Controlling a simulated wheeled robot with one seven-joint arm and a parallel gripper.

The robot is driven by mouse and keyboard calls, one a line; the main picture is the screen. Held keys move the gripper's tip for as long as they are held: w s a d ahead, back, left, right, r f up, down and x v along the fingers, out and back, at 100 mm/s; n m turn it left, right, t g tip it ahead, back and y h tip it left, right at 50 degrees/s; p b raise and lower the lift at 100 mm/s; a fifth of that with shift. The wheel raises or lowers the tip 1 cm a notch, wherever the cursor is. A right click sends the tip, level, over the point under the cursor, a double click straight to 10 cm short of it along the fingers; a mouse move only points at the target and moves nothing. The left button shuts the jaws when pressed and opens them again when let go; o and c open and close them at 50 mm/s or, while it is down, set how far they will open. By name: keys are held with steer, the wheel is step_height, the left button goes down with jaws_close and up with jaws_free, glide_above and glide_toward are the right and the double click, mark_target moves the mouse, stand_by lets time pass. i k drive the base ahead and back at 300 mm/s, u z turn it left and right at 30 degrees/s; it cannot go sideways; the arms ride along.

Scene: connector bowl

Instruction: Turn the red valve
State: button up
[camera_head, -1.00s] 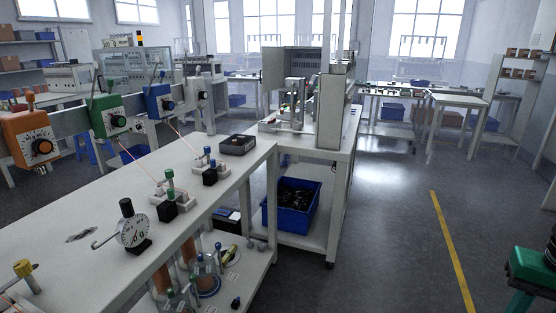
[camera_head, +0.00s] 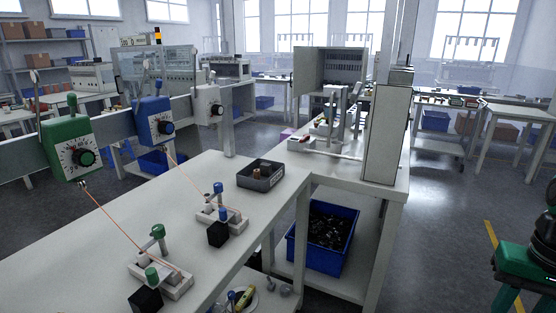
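I cannot make out a red valve in the head view. My gripper is not in view. The nearest knobs are on the wall-rail boxes: a green box (camera_head: 70,148) with a dial, a blue box (camera_head: 155,121) and a white box (camera_head: 207,105). Thin orange cords run from the green and blue boxes down to small white fixtures on the bench. One fixture (camera_head: 160,275) has green-capped posts and the other (camera_head: 222,215) has blue-capped posts.
A long white workbench (camera_head: 115,232) fills the left and centre. A dark grey tray (camera_head: 260,175) sits on it. A blue bin (camera_head: 322,238) stands on the lower shelf. A green and black object (camera_head: 530,265) is cut off at right. Grey floor (camera_head: 440,235) is open between.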

mark_target(306, 137)
steer(key=i, duration=0.65)
steer(key=u, duration=2.35)
steer(key=k, duration=0.7)
steer(key=z, duration=1.5)
